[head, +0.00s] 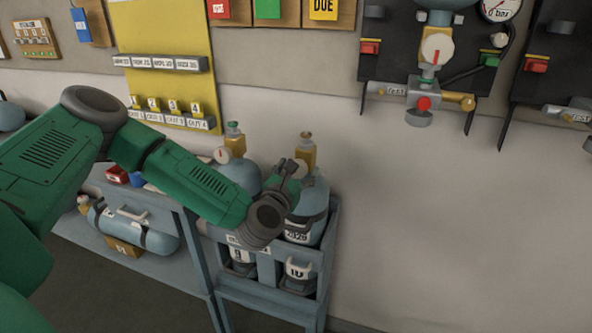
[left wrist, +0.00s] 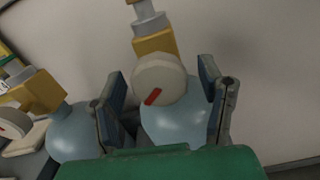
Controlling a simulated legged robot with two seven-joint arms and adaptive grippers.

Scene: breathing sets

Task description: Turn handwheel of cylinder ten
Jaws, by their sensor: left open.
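Cylinder ten (head: 313,197) stands in a blue-grey rack, light blue with a brass valve (head: 307,152) on top; a "10" label shows low on the rack's front. My left gripper (head: 290,167) is in front of its valve and hides the handwheel in the head view. In the left wrist view the off-white round handwheel (left wrist: 160,78) with a red mark sits between the two open fingers of my left gripper (left wrist: 163,70). Gaps show on both sides of the wheel. Below it is the cylinder's rounded shoulder (left wrist: 175,125). My right gripper is out of view.
A second cylinder (head: 240,175) with its own valve stands close on the left, also in the left wrist view (left wrist: 75,135). The rack (head: 270,290) stands against the wall. A blue shelf (head: 185,262) is at left. Wall panels hang above; wall space right of the rack is clear.

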